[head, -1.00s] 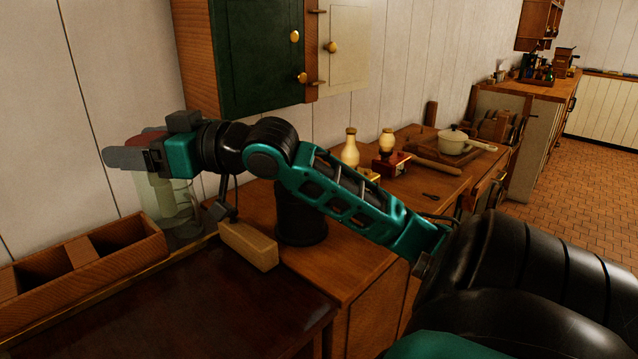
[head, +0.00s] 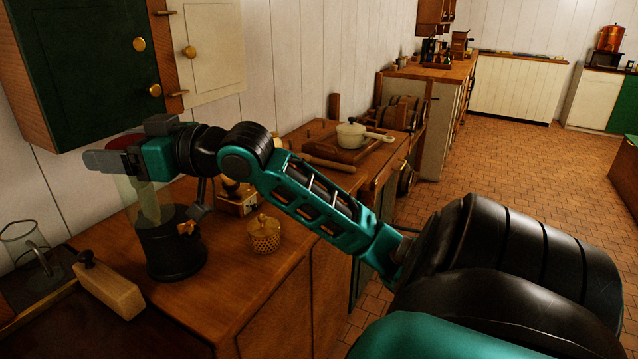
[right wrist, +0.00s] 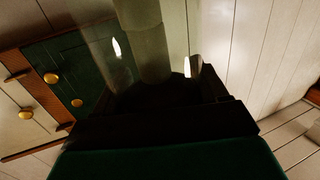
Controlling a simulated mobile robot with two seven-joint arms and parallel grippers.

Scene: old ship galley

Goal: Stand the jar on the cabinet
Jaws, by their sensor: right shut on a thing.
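My right gripper (head: 108,158) is shut on the jar (head: 148,203), a tall clear glass vessel with pale contents and a dark red top. The jar hangs upright and overlaps a black canister in the head view; whether they touch I cannot tell. The jar's glass also shows close up in the right wrist view (right wrist: 150,45), between the fingers. The low wooden cabinet (head: 225,300) has a brown top, below and right of the jar. My left gripper is out of view.
On the cabinet top stand the black canister (head: 172,252), a perforated brass pot (head: 264,238) and a small grinder (head: 238,200). A pale block (head: 108,288) and a glass mug (head: 28,248) are at left. A green-doored wall cupboard (head: 80,60) hangs above.

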